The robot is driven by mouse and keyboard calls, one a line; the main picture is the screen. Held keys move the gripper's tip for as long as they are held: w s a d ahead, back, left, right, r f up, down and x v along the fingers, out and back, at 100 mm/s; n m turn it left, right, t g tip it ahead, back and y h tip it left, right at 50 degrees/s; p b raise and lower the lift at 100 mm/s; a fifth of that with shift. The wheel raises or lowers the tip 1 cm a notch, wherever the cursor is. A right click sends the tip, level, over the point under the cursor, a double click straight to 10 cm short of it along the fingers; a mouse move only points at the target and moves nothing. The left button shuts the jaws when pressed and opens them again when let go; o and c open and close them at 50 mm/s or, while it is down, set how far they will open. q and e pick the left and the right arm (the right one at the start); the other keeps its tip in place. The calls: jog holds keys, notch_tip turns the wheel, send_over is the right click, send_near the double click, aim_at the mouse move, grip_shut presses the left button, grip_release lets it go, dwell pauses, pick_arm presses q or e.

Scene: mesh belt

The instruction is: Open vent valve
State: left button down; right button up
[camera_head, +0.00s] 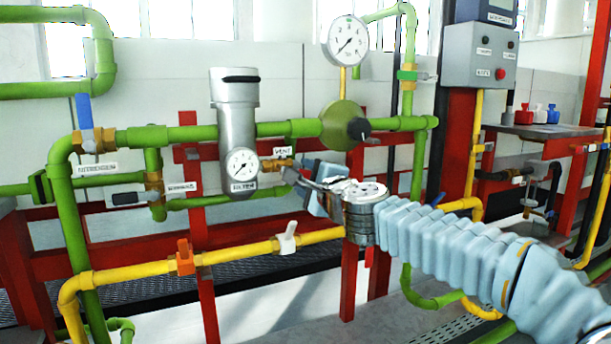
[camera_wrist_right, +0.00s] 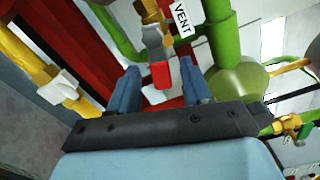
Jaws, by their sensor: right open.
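The vent valve is a brass fitting (camera_head: 278,164) under the VENT label (camera_head: 283,151), to the right of the silver filter. In the right wrist view the label (camera_wrist_right: 182,16) is at the top, with a grey lever (camera_wrist_right: 152,40) ending in a red tip (camera_wrist_right: 160,76) below it. My right gripper (camera_head: 318,188) is at the lever in the head view, its fingers partly hidden. In the right wrist view its two blue fingers (camera_wrist_right: 160,86) are apart, with the red tip between them and a gap on each side. My left gripper is not in view.
The green pipe (camera_head: 285,129) with a round regulator (camera_head: 343,125) and gauge (camera_head: 347,41) runs above my right gripper. The filter (camera_head: 235,105) stands left of it. A yellow pipe (camera_head: 240,252) with a white handle (camera_head: 287,238) passes below. Red frame posts stand behind.

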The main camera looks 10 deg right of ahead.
jog(key=shift+w+a, duration=0.15)
jog(key=shift+w, duration=0.35)
jog(key=shift+c, duration=0.3)
grip_shut()
jog(key=shift+r+n+p, duration=0.6)
jog(key=shift+n+p, duration=0.4)
jog(key=shift+n, duration=0.7)
jog(key=shift+o, duration=0.3)
grip_release()
